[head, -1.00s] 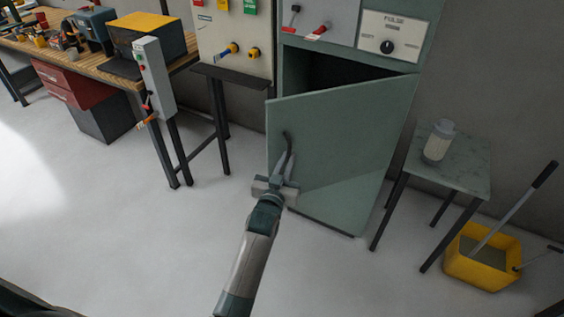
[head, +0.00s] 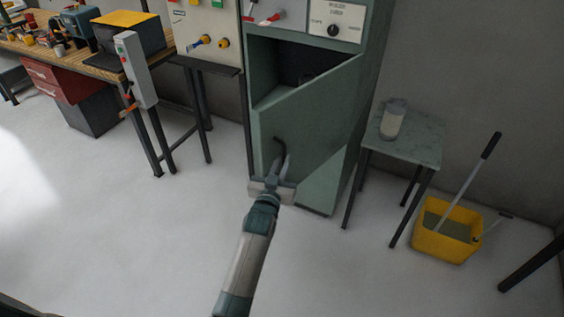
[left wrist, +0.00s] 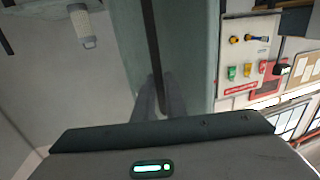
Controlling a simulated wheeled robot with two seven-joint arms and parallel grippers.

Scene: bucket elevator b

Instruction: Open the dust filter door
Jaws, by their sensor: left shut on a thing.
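The dust filter door (head: 304,125) is a green panel on the tall green cabinet (head: 366,75). It stands partly open, swung out toward me, with its hinge side at the right. A dark opening shows above and behind it. My left gripper (head: 280,168) is shut on the door's dark handle (head: 279,142) near the door's free edge. In the left wrist view, the gripper's fingers (left wrist: 162,95) close around the dark handle bar (left wrist: 152,40). My right gripper is not in view.
A control panel stand (head: 138,70) and a workbench (head: 88,60) are at the left. The floor in front is clear.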

